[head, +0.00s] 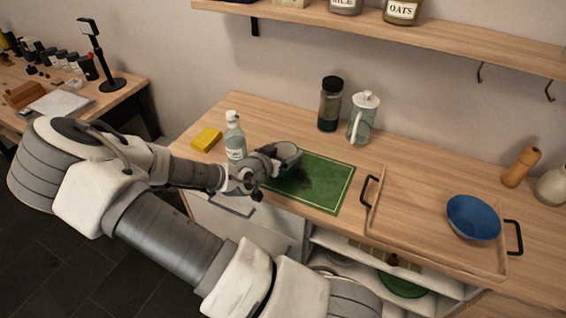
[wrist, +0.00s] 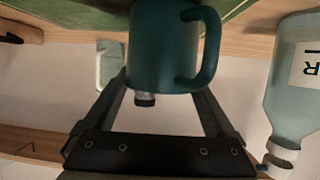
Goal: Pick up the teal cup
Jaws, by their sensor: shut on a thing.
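The teal cup (wrist: 162,48) has a looped handle (wrist: 209,45) on the right of the wrist view. In the head view the cup (head: 287,154) is upright over the left part of the green mat (head: 328,191), and my gripper covers its near left side. My gripper (head: 266,163) is shut on the cup. In the wrist view the two fingers of my gripper (wrist: 163,90) reach up on either side of the cup. A dark shadow lies on the mat right of the cup. I cannot tell whether the cup touches the mat.
A clear bottle (head: 235,138) stands close left of my gripper, with a yellow sponge (head: 206,139) beyond. A dark-lidded jar (head: 330,104) and a glass jug (head: 362,120) stand behind. A wooden tray (head: 405,215) holding a blue bowl (head: 473,217) is at the right.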

